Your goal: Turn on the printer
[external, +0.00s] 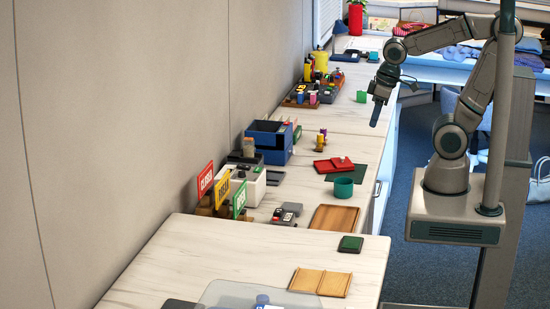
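A small white box-shaped device (256,187) stands on the counter by the wall, behind the coloured signs. It may be the printer, but I cannot tell for sure, and no power button or light can be made out. My gripper (375,114) hangs pointing down near the right edge of the counter, well right of the white device and apart from it. A narrow dark-blue shape shows at its lower end. I cannot tell whether this is its fingers or something held, or whether the gripper is open or shut.
Red, yellow and green signs (222,190) stand in front of the white device. A blue bin (268,141) is behind it. A teal cup (343,188), a red tray (334,165) and a wooden board (334,218) lie to its right. The near counter (200,258) has bare surface.

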